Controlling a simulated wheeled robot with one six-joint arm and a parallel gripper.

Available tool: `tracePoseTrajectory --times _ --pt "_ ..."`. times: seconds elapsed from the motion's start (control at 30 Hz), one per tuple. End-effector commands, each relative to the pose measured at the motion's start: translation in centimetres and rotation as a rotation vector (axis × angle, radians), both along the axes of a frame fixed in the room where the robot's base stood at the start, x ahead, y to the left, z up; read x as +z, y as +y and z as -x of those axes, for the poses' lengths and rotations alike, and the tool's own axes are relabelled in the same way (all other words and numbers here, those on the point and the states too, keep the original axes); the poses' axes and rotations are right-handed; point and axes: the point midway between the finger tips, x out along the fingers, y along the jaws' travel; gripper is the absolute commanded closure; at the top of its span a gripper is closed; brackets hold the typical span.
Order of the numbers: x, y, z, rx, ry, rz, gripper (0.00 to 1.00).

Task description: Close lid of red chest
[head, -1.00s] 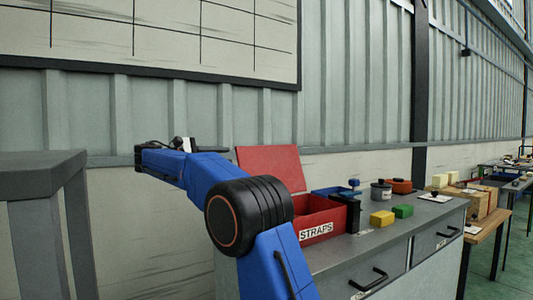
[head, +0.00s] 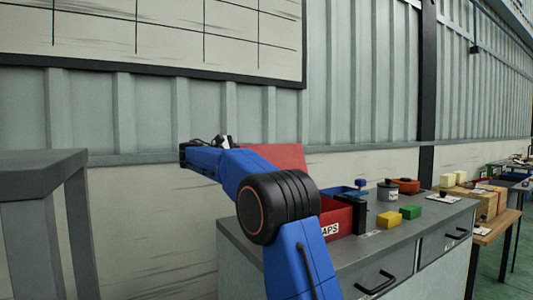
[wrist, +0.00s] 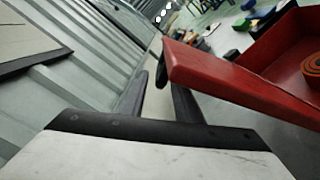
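The red chest (head: 335,212) stands on the grey workbench, partly behind my arm, with part of its white label showing. Its red lid (head: 280,156) stands raised at the back, its lower part hidden by my arm. In the wrist view the raised lid (wrist: 235,88) slants across the middle, and the open chest (wrist: 290,45) is at the right with an orange roll (wrist: 313,68) inside. My gripper (wrist: 155,70) has its two dark fingers apart with a gap between them. The lid lies close to the right finger; I cannot tell whether they touch. In the head view the fingers cannot be made out.
On the bench are a blue bin (head: 345,193), a grey can (head: 386,190), an orange case (head: 407,186), a yellow block (head: 389,219) and a green block (head: 411,211). A ribbed wall stands behind. A grey stand (head: 40,175) is at the left.

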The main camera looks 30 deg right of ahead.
Motion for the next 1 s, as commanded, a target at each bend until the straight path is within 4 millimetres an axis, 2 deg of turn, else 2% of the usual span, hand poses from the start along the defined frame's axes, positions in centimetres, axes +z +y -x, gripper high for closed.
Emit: tracePoseTrajectory --times 0.1,0.3,0.7,0.73,0.83,0.87,1.0 --pt "0.0 -2.0 0.0 -0.001 0.0 0.0 0.71" --pt "0.0 -4.0 -0.1 -0.001 0.0 -0.001 0.71" --pt "0.0 -4.7 -0.1 0.001 0.0 -0.001 0.71" --pt "0.0 -4.7 -0.1 0.001 0.0 -0.001 0.73" --pt "0.0 -4.7 -0.1 0.0 0.0 0.0 0.97" --pt "0.0 -4.7 -0.1 0.0 -0.001 0.0 1.0" --pt "0.1 -4.7 -0.1 0.001 -0.001 0.0 1.0"
